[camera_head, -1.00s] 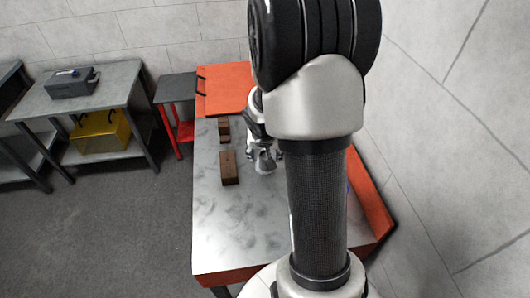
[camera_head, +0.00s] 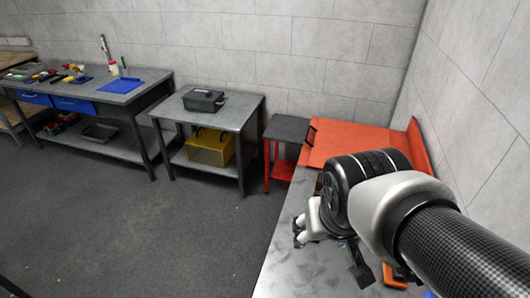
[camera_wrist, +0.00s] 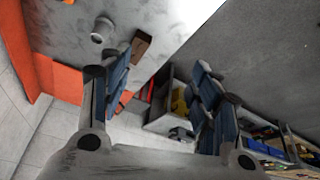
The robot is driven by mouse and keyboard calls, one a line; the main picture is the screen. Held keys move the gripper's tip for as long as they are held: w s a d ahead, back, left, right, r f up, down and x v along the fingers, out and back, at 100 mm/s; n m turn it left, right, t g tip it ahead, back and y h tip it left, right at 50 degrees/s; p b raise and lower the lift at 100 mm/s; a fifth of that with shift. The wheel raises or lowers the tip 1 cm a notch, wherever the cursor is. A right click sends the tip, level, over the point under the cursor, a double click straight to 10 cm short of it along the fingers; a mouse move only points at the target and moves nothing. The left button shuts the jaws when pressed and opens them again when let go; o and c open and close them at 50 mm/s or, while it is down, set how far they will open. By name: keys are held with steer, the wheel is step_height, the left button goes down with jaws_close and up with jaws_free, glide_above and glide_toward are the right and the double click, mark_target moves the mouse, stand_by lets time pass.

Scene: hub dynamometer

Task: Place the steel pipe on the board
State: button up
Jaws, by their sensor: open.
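My gripper (camera_wrist: 160,78) is open and empty in the wrist view, its two blue-padded fingers spread apart. A short pale grey cylinder (camera_wrist: 102,31), which may be the steel pipe, stands on the steel-topped table (camera_wrist: 160,15), beyond the left finger and apart from it. In the head view my arm covers that part of the table (camera_head: 284,270), and I cannot see the pipe there. I cannot tell which thing is the board; a flat blue sheet (camera_head: 121,86) lies on the far-left workbench.
A brown block (camera_wrist: 141,46) lies on the table near the cylinder. An orange panel (camera_head: 350,142) is at its far end. A grey bench (camera_head: 240,108) holds a dark case (camera_head: 204,100), with a yellow bin (camera_head: 210,147) below. Open floor lies left of the table.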

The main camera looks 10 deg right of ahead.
steer(key=s+a+r+n+y, duration=0.1)
steer(key=s+a+n, duration=0.1)
steer(key=s+a, duration=0.2)
steer(key=shift+s+a+r, duration=0.15)
steer(key=shift+s+a, duration=0.25)
steer(key=shift+s, duration=0.65)
steer(key=shift+c, duration=0.3)
